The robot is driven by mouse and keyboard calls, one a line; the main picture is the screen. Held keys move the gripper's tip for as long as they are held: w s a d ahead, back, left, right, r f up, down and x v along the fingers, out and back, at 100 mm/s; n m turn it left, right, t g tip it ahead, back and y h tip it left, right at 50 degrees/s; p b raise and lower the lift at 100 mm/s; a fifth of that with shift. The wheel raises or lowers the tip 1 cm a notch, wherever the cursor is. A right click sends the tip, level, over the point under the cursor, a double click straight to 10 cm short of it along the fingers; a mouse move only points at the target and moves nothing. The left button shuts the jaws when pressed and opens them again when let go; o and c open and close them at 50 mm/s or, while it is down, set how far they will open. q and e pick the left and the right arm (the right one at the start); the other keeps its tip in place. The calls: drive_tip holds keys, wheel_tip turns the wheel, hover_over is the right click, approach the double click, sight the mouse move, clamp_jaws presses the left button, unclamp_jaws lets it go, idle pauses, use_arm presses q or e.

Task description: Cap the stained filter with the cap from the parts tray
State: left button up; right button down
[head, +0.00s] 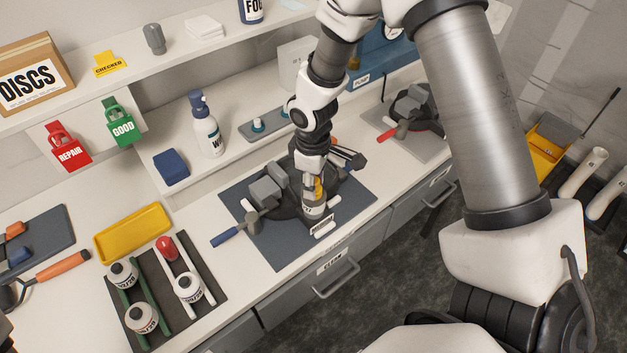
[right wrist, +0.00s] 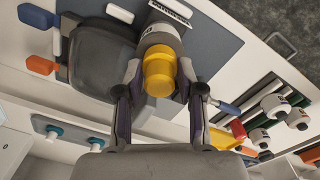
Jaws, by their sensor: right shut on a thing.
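My left gripper is not in view.
A rack (head: 206,325) at front left holds several white filters and a red-ended one. A yellow tray (head: 133,233) lies behind it. A blue-handled tool (head: 236,229) reaches left of the vise. A second vise (head: 411,110) is at right.

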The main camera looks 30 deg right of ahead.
drive_tip(key=c, duration=0.6)
unclamp_jaws()
drive_tip(key=shift+f, duration=0.1)
drive_tip(key=shift+c, duration=0.2)
wheel_tip(320, 180, up, 12)
drive_tip(key=shift+s+a, duration=0.1)
